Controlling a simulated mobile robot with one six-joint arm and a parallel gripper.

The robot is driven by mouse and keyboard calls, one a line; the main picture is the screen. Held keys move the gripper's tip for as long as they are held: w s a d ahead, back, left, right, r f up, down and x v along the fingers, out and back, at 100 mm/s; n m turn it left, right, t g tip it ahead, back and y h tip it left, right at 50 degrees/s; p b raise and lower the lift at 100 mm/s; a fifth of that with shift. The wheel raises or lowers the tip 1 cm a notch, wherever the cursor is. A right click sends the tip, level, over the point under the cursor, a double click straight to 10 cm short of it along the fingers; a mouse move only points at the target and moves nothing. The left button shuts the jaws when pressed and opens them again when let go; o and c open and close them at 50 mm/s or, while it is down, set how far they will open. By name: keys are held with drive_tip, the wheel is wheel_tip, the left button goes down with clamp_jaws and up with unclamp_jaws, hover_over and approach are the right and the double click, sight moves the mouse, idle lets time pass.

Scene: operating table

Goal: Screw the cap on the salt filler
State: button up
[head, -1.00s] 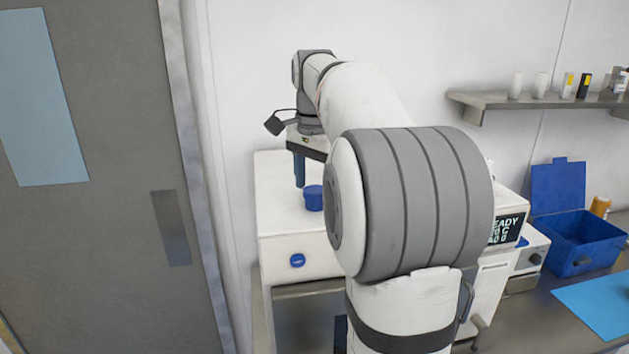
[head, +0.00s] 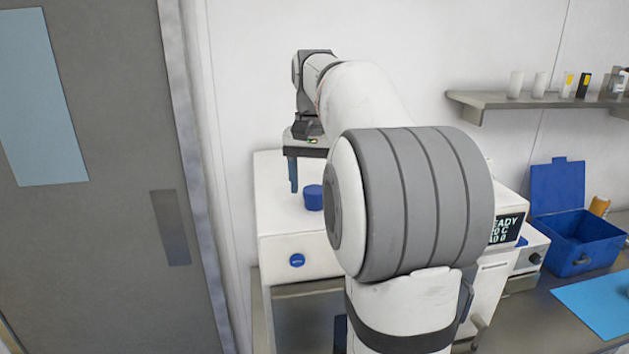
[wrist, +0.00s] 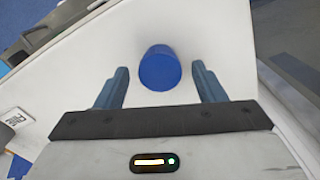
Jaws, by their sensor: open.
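A round blue cap (head: 314,197) is on the top of a white machine (head: 290,222). It also shows in the wrist view (wrist: 160,68), on the white top surface. My gripper (wrist: 161,70) is open and empty, pointing down. In the wrist view the cap lies between the lines of its two fingers, with a gap on each side. In the head view one finger of my gripper (head: 304,172) shows just left of the cap, and my arm hides the rest. I cannot tell whether the cap sits on a filler opening or lies loose.
A blue round knob (head: 297,260) is on the machine's front. An open blue box (head: 575,245) and a light blue mat (head: 600,305) are on the counter at right. A wall shelf (head: 480,107) holds small bottles. A grey door (head: 110,170) is at left.

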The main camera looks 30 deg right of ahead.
drive_tip(key=n, duration=0.6)
drive_tip(key=shift+n, duration=0.4)
drive_tip(key=c, duration=1)
drive_tip(key=shift+m, duration=1.8)
drive_tip(key=shift+m, duration=1.7)
drive_tip(key=shift+m, duration=1.7)
